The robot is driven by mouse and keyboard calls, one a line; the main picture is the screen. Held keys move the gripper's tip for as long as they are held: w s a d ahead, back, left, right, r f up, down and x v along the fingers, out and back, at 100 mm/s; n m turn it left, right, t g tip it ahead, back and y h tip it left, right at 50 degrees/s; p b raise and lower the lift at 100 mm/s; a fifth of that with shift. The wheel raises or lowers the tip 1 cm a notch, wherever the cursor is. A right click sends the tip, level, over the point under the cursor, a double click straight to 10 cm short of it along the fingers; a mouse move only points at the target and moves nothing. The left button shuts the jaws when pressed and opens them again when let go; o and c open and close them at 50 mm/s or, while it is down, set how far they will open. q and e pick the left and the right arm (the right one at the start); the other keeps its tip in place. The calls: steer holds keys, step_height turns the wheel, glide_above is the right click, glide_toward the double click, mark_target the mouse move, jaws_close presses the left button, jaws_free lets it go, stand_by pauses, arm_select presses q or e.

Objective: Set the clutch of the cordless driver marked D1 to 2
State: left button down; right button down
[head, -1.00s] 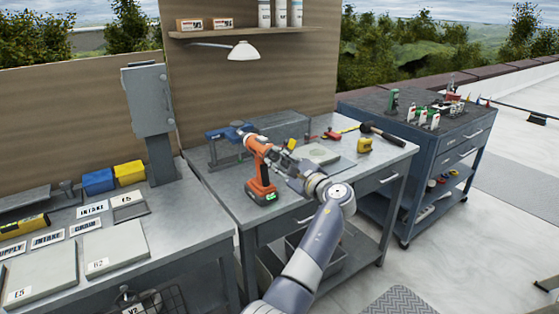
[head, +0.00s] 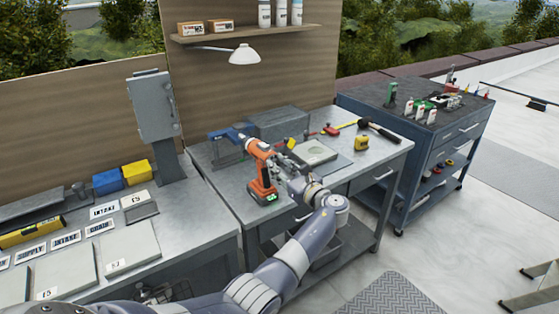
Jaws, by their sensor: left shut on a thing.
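The orange and dark cordless driver (head: 260,173) stands upright on its battery at the front left of the middle workbench (head: 222,187). A small green patch shows low on its battery. My left gripper (head: 278,158) is shut on the driver at its upper body, from the right side. The fingers and the wrist hide part of the driver there. The clutch ring's marks and the D1 marking are too small to read. My right gripper is not in view.
A blue vise-like tool (head: 226,134) is just behind the driver. A yellow tape measure (head: 361,143), a black-headed hammer (head: 380,130) and a grey plate (head: 316,151) lie to the right. A lamp (head: 243,55) hangs above. A tool cart (head: 420,128) stands at right.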

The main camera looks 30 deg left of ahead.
arm_select(q)
steer(key=shift+m, duration=0.4)
steer(key=shift+p, duration=0.3)
steer(key=c, duration=1.3)
jaws_free()
steer(key=v, duration=1.2)
